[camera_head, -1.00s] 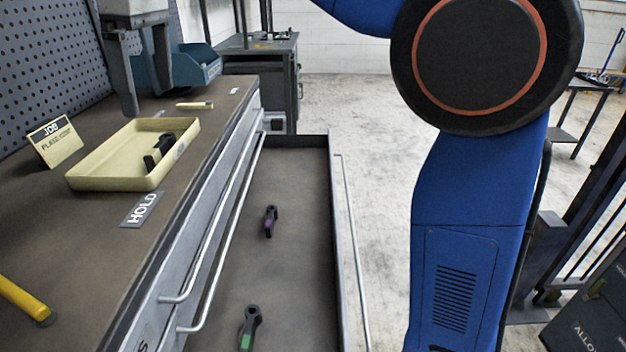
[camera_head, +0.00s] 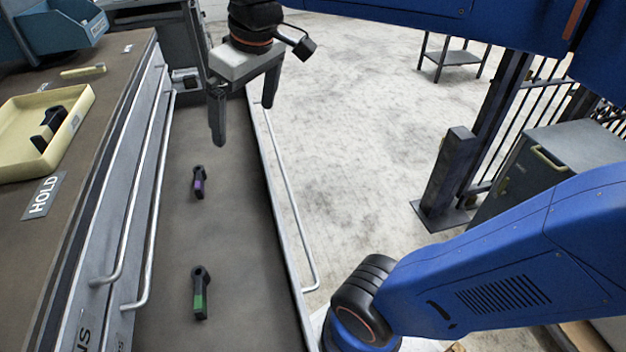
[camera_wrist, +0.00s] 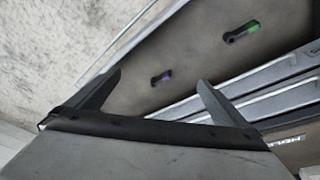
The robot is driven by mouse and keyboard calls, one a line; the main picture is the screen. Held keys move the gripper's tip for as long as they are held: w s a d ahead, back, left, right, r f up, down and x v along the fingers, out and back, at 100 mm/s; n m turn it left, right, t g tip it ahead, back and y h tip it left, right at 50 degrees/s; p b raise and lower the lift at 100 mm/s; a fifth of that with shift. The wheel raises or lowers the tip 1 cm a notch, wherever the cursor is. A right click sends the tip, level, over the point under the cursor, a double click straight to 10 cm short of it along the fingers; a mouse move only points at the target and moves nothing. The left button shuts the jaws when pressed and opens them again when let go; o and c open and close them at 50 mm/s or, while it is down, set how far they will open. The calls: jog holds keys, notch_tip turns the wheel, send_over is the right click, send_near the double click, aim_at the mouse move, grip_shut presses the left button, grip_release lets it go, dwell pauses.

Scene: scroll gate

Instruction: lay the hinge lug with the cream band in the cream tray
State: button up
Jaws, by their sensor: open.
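The cream tray (camera_head: 80,112) sits on the bench at the left of the head view. A dark hinge lug (camera_head: 46,138) lies in it; I cannot clearly make out its band colour. Two more dark lugs lie apart in the open drawer: one with a purple band (camera_head: 199,186) and one with a green band (camera_head: 200,304). The wrist view also shows the purple-banded lug (camera_wrist: 161,77) and the green-banded lug (camera_wrist: 241,32). My gripper (camera_head: 243,125) is open and empty, above the far part of the drawer, beyond the purple-banded lug. Its fingers (camera_wrist: 159,80) show spread in the wrist view.
The open drawer (camera_head: 235,250) has raised walls and long rail handles (camera_head: 140,200) beside it. A HOLD label (camera_head: 44,196) lies before the tray. A pale rod (camera_head: 83,71) and a blue bin (camera_head: 62,28) are farther back on the bench.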

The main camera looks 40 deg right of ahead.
jog(key=s+d+f+m, duration=0.2)
jog(key=s+d+f, duration=0.2)
jog(key=f, duration=0.3)
jog(key=s+d+f+m+t+h, duration=0.1)
jog(key=s+d+f+m, duration=0.1)
jog(key=s+d+f, duration=0.2)
notch_tip(320, 180, down, 3)
jog(key=s, duration=0.2)
jog(key=shift+s+f+m, duration=0.15)
jog(key=shift+s+m, duration=0.15)
jog(key=shift+s, duration=0.05)
